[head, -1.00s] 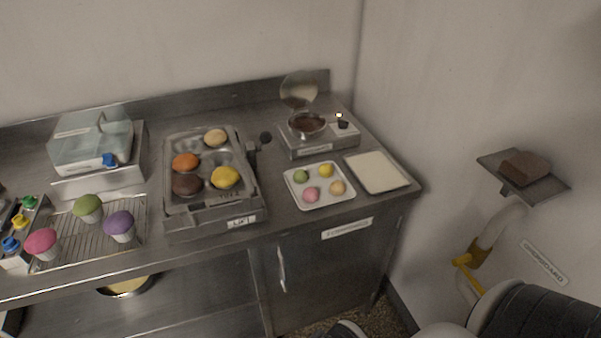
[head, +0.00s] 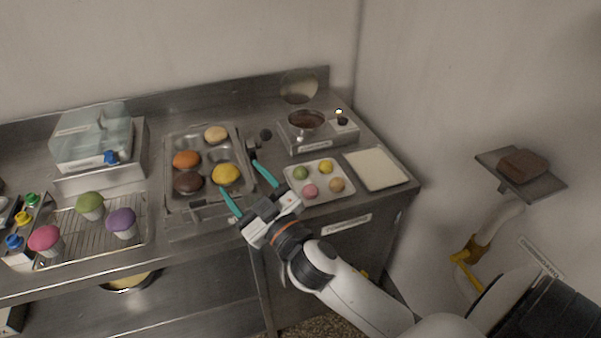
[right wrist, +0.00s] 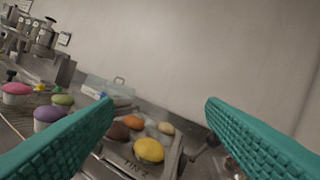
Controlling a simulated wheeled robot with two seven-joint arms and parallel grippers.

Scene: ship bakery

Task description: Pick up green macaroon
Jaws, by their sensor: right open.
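The green macaroon (head: 301,173) sits in the back left of a small white tray (head: 318,202) on the steel counter. A yellow macaroon (head: 326,167), a pink one (head: 310,191) and an orange-beige one (head: 336,185) share that tray. My right gripper (head: 244,182) is open and empty, with teal fingers, over the front right of the muffin tin, left of the macaroon tray. In the right wrist view its spread fingers (right wrist: 160,130) frame the tin; the green macaroon is not visible there. My left gripper is not in view.
A chocolate melting pot (head: 306,122) stands behind the macaroon tray. An empty cream tray (head: 376,169) lies to its right. Cupcakes stand on a wire rack (head: 75,222) at left.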

